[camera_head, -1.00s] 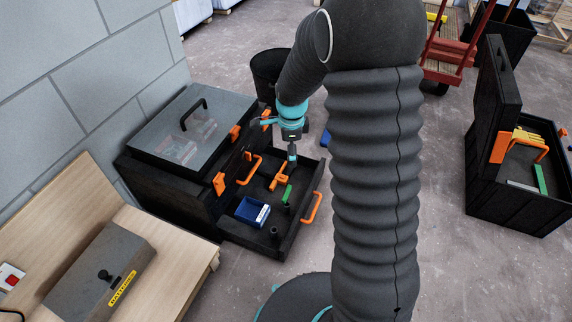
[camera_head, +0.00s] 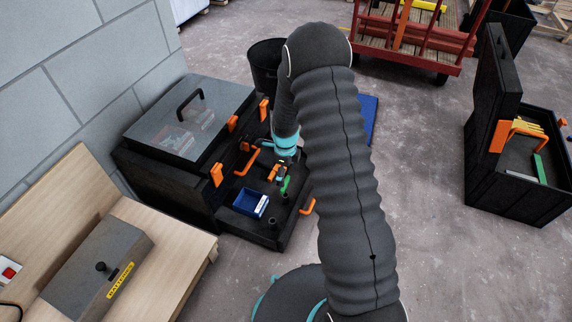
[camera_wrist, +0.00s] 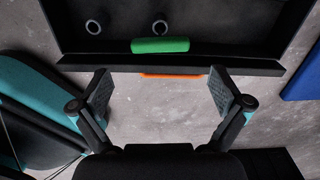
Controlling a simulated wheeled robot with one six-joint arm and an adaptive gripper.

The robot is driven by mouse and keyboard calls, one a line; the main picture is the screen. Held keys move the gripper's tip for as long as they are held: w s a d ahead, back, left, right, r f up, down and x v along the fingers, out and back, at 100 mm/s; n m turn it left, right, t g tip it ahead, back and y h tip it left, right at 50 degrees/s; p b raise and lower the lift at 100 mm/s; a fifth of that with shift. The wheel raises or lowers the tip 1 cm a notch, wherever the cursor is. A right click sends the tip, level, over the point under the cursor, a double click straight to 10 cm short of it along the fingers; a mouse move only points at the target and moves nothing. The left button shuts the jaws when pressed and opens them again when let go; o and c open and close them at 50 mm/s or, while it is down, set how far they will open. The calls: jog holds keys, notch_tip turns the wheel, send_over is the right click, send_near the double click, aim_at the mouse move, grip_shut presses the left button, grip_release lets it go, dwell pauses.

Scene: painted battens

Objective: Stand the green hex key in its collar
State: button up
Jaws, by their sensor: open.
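The green hex key (camera_head: 285,185) shows as a short green bar in the black open drawer (camera_head: 240,232). In the wrist view the green hex key (camera_wrist: 160,45) lies crosswise just inside the drawer's wall. Two round dark collars show there, a left collar (camera_wrist: 93,27) and a right collar (camera_wrist: 160,27); the key lies beside the right one. I cannot tell which collar is the key's. My gripper (camera_wrist: 163,88) is open and empty, its fingers spread wide on either side of the key's line, apart from it. In the head view my arm partly hides the gripper.
A blue bin (camera_head: 250,203) and an orange piece (camera_head: 274,172) are in the drawer. The drawer's orange handle (camera_head: 307,206) sticks out at its front. A lidded black case (camera_head: 165,180) stands behind. A wooden bench (camera_head: 185,240) is at left.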

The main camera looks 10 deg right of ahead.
jog(key=shift+f, duration=3.55)
jog(key=c, duration=1)
jog(key=o, duration=0.5)
jog(key=c, duration=0.5)
notch_tip(320, 180, up, 14)
jog(key=p, duration=0.6)
jog(key=shift+p, duration=0.35)
